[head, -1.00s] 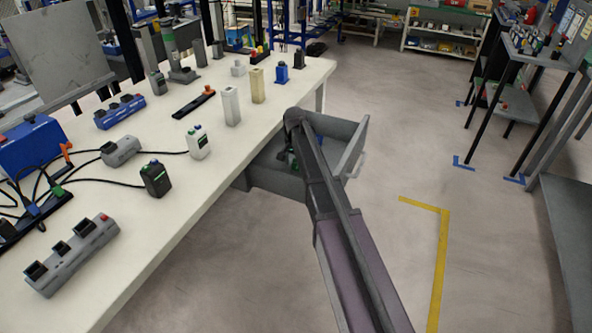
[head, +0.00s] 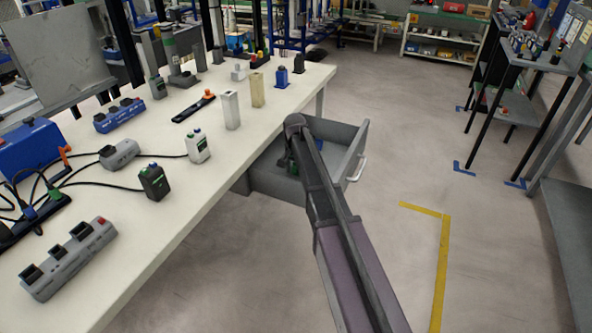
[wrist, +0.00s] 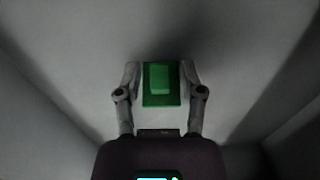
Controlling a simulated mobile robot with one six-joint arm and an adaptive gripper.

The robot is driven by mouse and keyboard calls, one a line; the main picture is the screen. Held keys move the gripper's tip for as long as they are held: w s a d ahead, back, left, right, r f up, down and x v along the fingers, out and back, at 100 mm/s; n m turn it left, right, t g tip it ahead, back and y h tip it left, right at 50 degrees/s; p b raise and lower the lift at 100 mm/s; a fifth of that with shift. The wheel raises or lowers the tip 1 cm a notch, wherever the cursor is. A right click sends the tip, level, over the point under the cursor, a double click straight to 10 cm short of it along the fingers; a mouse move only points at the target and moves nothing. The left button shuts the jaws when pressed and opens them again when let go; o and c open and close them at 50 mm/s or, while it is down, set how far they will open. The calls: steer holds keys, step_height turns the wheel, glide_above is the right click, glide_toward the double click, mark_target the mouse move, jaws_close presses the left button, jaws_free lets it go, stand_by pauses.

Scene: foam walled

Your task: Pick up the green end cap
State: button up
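The green end cap (wrist: 162,98) shows in the wrist view as a bright green rectangular piece with a paler raised block on it. It lies against the pale floor of a drawer. My gripper (wrist: 161,75) has its two grey fingers spread, one on each side of the cap. Thin gaps seem to show between fingers and cap, so contact cannot be made out. In the head view my arm reaches down into the open grey drawer (head: 275,184).
The drawer's walls surround my gripper, and its front with a handle (head: 357,168) stands out to the right. The white workbench (head: 180,222) is to the left, bearing a grey power strip (head: 68,262), a dark battery-like block (head: 154,183) and other parts.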

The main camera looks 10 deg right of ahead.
mark_target(295, 168)
steer(key=shift+r, duration=0.2)
stand_by(0.3)
step_height(295, 168, up, 10)
steer(key=p, duration=1)
steer(key=shift+f, duration=0.2)
steer(key=shift+r, duration=0.1)
stand_by(0.3)
